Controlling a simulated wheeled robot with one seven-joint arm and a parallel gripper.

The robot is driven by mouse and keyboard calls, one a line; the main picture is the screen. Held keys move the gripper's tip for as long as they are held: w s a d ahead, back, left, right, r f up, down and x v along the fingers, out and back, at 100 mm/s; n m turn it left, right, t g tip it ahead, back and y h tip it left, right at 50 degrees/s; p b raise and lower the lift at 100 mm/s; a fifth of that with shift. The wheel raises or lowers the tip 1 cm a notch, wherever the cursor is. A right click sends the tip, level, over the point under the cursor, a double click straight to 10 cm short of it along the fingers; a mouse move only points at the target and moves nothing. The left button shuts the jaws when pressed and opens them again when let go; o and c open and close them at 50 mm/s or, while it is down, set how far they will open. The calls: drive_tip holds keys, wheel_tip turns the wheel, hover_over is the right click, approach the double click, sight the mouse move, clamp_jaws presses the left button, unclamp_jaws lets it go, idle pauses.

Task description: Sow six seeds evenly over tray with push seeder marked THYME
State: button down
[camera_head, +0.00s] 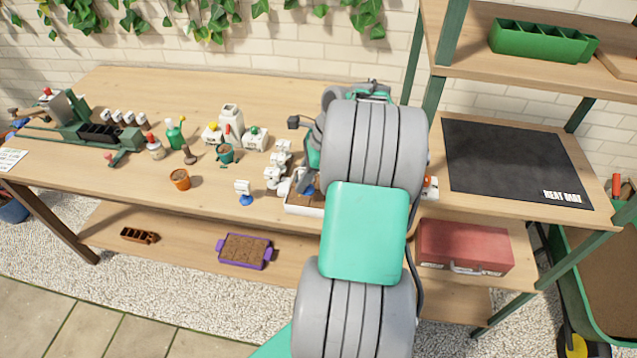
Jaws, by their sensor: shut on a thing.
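My gripper (308,179) is partly hidden behind my arm, at the front edge of the table. It is shut on a small push seeder with a blue part (308,190), low over a white tray (303,210) filled with brown soil. I cannot tell whether the seeder touches the soil. Its label is not readable. My arm covers the right part of the tray. Any seeds in the tray are too small to see. Another small seeder with a white label and blue base (245,198) stands on the table left of the tray.
The heat mat (505,155) lies at right. The table's front left is mostly clear.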

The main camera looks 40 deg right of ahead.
drive_tip(key=d+m, duration=0.1)
drive_tip(key=s+d+f+m, duration=0.1)
drive_tip(key=d+m+t+h, duration=0.1)
drive_tip(key=d, duration=0.1)
drive_tip(key=shift+s+d+f+m, duration=0.1)
drive_tip(key=shift+s+f+m, duration=0.2)
drive_tip(key=shift+s+f, duration=0.1)
wheel_tip(320, 180, down, 3)
drive_tip(key=b, duration=0.3)
drive_tip(key=shift+r+b, duration=0.2)
drive_tip(key=shift+b, duration=0.1)
drive_tip(key=shift+r, duration=0.1)
drive_tip(key=shift+f, duration=0.6)
drive_tip(key=shift+f+p, duration=0.1)
drive_tip(key=shift+p, duration=0.45)
idle(1.1)
wheel_tip(320, 180, up, 3)
drive_tip(key=p, duration=0.4)
drive_tip(key=shift+p, duration=0.3)
